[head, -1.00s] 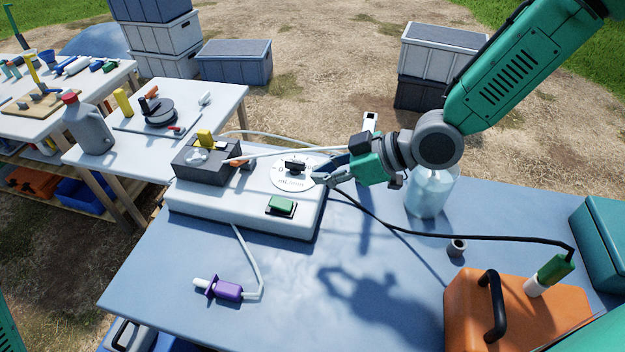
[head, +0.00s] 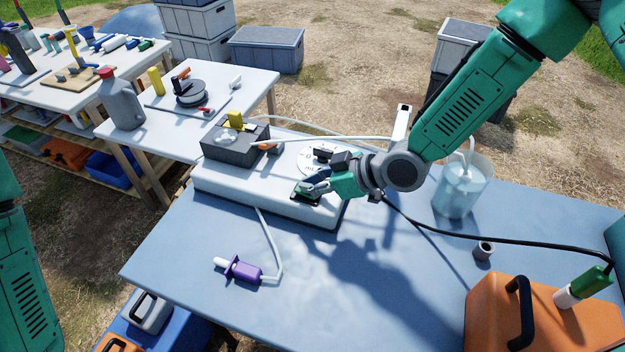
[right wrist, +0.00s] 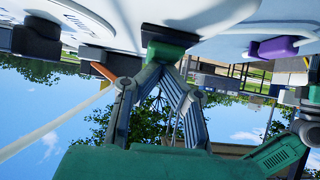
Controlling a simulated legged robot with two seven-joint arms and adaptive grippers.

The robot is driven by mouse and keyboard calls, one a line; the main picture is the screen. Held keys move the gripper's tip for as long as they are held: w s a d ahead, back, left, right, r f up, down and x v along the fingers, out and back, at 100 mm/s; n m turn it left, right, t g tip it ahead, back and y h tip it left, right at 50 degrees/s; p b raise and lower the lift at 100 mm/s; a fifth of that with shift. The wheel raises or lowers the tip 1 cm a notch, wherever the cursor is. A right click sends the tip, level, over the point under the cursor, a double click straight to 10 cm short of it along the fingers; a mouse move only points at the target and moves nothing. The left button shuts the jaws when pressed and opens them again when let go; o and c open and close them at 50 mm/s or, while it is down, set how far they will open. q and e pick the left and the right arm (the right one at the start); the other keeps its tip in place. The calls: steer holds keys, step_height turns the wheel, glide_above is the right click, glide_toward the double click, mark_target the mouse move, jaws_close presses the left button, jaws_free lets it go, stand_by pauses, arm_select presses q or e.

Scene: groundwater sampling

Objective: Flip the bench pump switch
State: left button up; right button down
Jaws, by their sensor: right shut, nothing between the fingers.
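The bench pump is a long white box (head: 250,192) on the blue table. Its green rocker switch sits in a black frame near the front right of its top, partly covered by my gripper in the head view. My right gripper (head: 307,187) is shut and empty, its fingertips at the switch. In the right wrist view the picture is upside down, and the closed fingertips (right wrist: 172,66) meet right at the green switch (right wrist: 168,52). I cannot tell whether they press it or which way it is tipped. My left gripper is not in view.
The dial (head: 316,157) and a dark grey pump head (head: 232,148) share the pump's top. A purple-bodied fitting (head: 243,270) on a tube lies in front. A clear jar (head: 461,188), small grey cup (head: 484,250) and orange case (head: 545,318) stand to the right.

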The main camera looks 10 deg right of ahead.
steer(key=shift+a, duration=0.45)
steer(key=shift+d, duration=0.1)
steer(key=shift+s+d+f, duration=0.15)
steer(key=shift+s+d, duration=0.05)
steer(key=shift+d, duration=0.4)
steer(key=shift+s+d+f+p, duration=0.1)
steer(key=shift+s+d+p, duration=0.15)
steer(key=shift+d+p, duration=0.05)
steer(key=shift+s+a, duration=0.1)
